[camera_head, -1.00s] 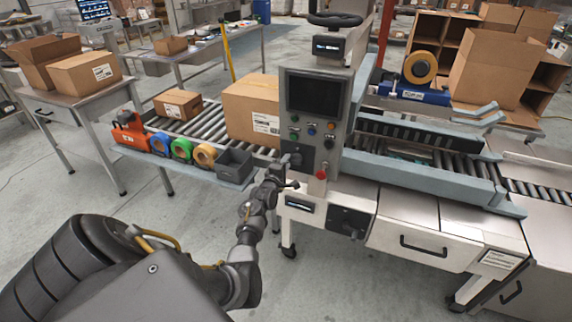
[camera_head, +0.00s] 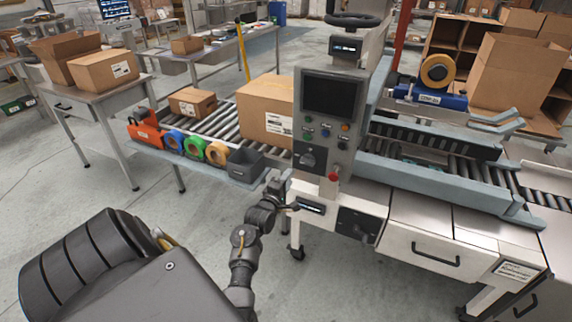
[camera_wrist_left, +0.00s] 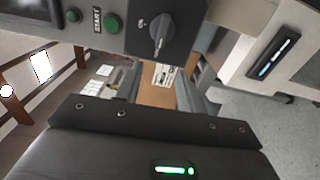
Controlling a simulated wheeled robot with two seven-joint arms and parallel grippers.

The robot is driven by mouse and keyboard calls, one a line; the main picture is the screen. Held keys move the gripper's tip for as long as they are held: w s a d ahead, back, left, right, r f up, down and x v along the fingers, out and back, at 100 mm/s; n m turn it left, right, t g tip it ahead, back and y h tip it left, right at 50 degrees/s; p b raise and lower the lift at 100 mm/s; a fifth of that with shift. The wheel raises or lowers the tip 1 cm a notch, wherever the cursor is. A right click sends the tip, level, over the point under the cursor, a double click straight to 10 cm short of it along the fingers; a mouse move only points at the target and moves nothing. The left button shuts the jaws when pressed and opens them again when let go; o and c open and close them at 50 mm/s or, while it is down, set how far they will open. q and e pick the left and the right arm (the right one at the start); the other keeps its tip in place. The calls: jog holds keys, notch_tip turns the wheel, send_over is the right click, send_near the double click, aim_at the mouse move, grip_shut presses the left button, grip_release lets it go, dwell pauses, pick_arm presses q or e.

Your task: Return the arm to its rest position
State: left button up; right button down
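My left arm comes in from the lower left in the head view. Its gripper (camera_head: 284,191) is in front of the grey control panel (camera_head: 330,130) of the roller-conveyor machine, below the panel's rotary knob (camera_head: 307,160). I see nothing held in it, but its fingers are too small and dark to tell open from shut. In the left wrist view the knob (camera_wrist_left: 160,32) and a green button marked START (camera_wrist_left: 112,23) are close by at the top. The dark gripper body fills the bottom, with a lit green bar; no fingertips show. My right gripper is out of view.
A grey bin (camera_head: 245,165), tape rolls (camera_head: 217,153) and an orange dispenser (camera_head: 148,130) sit on a shelf left of the gripper. A large carton (camera_head: 265,110) lies on the rollers behind. Drawers (camera_head: 425,243) are to the right. Floor is clear between shelf and arm.

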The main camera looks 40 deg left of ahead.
pick_arm(q)
jog(key=shift+s+d, duration=0.15)
jog(key=shift+s, duration=0.35)
jog(key=w+d+f+m+g+h, duration=0.1)
jog(key=d+f+m+g, duration=0.1)
jog(key=d+f+m, duration=0.45)
jog(key=d+f+m+g+h, duration=0.1)
jog(key=f+m, duration=0.2)
jog(key=f, duration=0.6)
jog(key=s+d+f+m+g+h, duration=0.1)
jog(key=s+d+f+m+g, duration=0.2)
jog(key=f, duration=0.5)
jog(key=s+d+f+m+g+h, duration=0.1)
jog(key=s+d+f+m+h, duration=0.1)
jog(key=s+d+f+m, duration=0.35)
jog(key=s+d+f+m+g, duration=0.2)
jog(key=s+d+f, duration=0.1)
jog(key=s+f, duration=0.45)
jog(key=s+d+f+m+g, duration=0.1)
jog(key=s+d+f+g, duration=0.15)
jog(key=s+f, duration=0.5)
jog(key=s+d+f+m+g, duration=0.1)
jog(key=s+f+g, duration=0.1)
jog(key=s, duration=1.1)
jog(key=s+f+m+g, duration=0.2)
jog(key=s+f, duration=0.2)
jog(key=s, duration=1)
jog(key=shift+s+d+h, duration=0.3)
jog(key=shift+d+h, duration=0.1)
